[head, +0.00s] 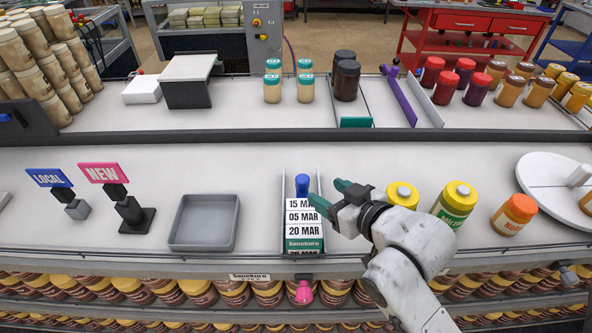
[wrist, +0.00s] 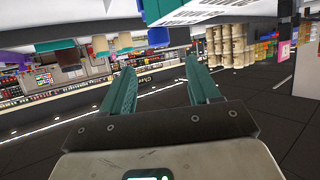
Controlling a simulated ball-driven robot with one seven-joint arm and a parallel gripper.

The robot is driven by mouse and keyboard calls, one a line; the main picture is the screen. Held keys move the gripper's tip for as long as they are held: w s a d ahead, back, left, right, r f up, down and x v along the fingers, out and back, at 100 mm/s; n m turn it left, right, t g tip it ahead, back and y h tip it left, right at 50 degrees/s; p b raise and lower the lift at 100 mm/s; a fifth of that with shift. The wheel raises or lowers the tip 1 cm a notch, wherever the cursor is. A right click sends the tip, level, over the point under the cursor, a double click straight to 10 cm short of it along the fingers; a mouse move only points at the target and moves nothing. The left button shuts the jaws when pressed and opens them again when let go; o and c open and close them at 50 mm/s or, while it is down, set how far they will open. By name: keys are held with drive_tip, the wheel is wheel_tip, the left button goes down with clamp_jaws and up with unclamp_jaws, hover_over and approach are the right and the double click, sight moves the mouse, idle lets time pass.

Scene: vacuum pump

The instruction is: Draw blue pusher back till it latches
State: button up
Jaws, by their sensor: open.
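The blue pusher (head: 302,186) stands upright at the far end of a narrow white-sided track (head: 287,213) on the near shelf. A row of date cards (head: 303,217) reading 15 MAR, 05 MAR and 20 MAR lies in front of it, above a green Sanekuro label. My gripper (head: 331,195) has teal fingers, spread apart and empty. It is just right of the track, close to the pusher, with no visible contact.
A grey empty tray (head: 205,222) lies left of the track, beyond it LOCAL and NEW signs (head: 103,173). Yellow-lidded jars (head: 457,200) and an orange jar (head: 514,213) stand right of my arm. A raised back shelf (head: 240,116) holds more jars. A pink knob (head: 303,292) hangs below the front edge.

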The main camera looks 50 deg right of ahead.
sight(304, 179)
drive_tip(key=b+x, duration=0.5)
drive_tip(key=b, duration=0.1)
drive_tip(key=shift+w+d+f, duration=0.1)
drive_tip(key=shift+w+f, duration=0.15)
drive_tip(key=shift+f, duration=0.05)
drive_tip(key=x, duration=0.3)
drive_tip(key=shift+w+d+r, duration=0.1)
drive_tip(key=shift+w+r, duration=0.05)
drive_tip(key=shift+w, duration=0.2)
drive_tip(key=shift+w+d+f, duration=0.15)
drive_tip(key=shift+w+f, duration=0.15)
drive_tip(key=shift+w, duration=0.25)
drive_tip(key=shift+c, duration=0.2)
clamp_jaws()
